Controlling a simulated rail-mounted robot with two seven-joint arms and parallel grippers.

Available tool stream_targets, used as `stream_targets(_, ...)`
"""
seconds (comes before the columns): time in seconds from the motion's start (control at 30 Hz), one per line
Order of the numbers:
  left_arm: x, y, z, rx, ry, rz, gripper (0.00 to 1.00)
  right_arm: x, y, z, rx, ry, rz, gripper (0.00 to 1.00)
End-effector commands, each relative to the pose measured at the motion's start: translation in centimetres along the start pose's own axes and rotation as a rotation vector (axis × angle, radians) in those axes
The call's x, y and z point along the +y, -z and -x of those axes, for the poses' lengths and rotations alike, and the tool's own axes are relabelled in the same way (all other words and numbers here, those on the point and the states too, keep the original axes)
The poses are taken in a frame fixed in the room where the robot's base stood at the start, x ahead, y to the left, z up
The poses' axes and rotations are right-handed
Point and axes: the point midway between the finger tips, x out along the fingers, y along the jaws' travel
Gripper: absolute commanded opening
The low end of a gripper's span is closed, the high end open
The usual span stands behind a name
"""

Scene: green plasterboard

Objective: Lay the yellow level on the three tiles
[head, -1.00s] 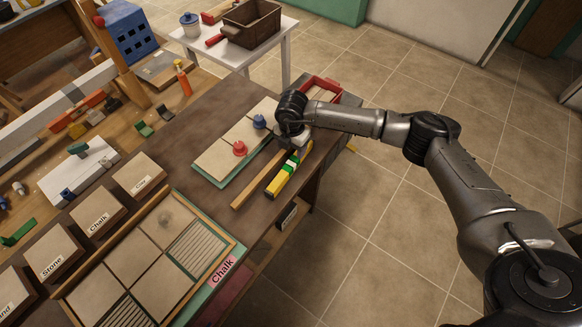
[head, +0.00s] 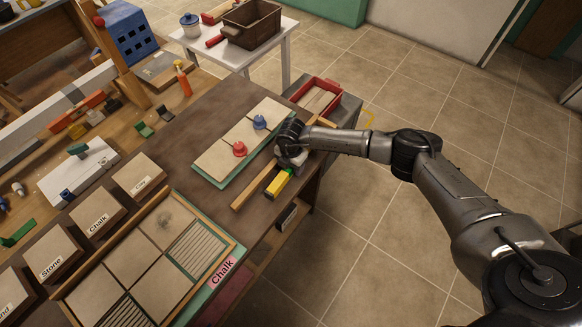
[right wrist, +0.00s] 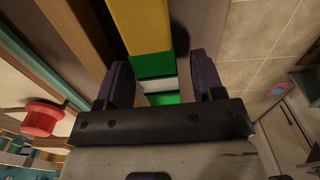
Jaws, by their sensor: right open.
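The yellow level (head: 277,185) lies on the dark bench near its right edge, beside a wooden strip. In the right wrist view the level (right wrist: 140,25) shows its yellow body and a green and white middle. My right gripper (right wrist: 160,82) is open, its two fingers on either side of the level's green and white part; contact cannot be told. In the head view the right gripper (head: 288,168) hides much of the level. Three pale tiles (head: 213,161) lie in a row on a green board, left of the level, with a red knob (head: 239,149) and a blue knob (head: 260,122) on them. My left gripper is out of view.
The wooden strip (head: 247,191) lies between the tiles and the level. A red tray (head: 318,95) stands at the bench's far end. A framed panel of tiles (head: 120,265) and labelled blocks (head: 97,220) fill the near left. Bare bench lies left of the green board.

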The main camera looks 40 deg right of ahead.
Motion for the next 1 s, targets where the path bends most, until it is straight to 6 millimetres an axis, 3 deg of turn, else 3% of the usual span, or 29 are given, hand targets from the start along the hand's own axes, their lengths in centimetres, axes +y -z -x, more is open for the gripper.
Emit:
stream_targets(0.27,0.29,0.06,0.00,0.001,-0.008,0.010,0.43,0.00,0.00,-0.13,0.000,0.000,0.000,0.60)
stream_targets(0.87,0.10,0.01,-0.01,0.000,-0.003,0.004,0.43,0.00,0.00,-0.10,0.000,0.000,0.000,0.02)
stream_targets(1.0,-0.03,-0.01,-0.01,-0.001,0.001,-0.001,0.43,0.03,-0.01,-0.05,0.000,-0.001,0.000,0.02)
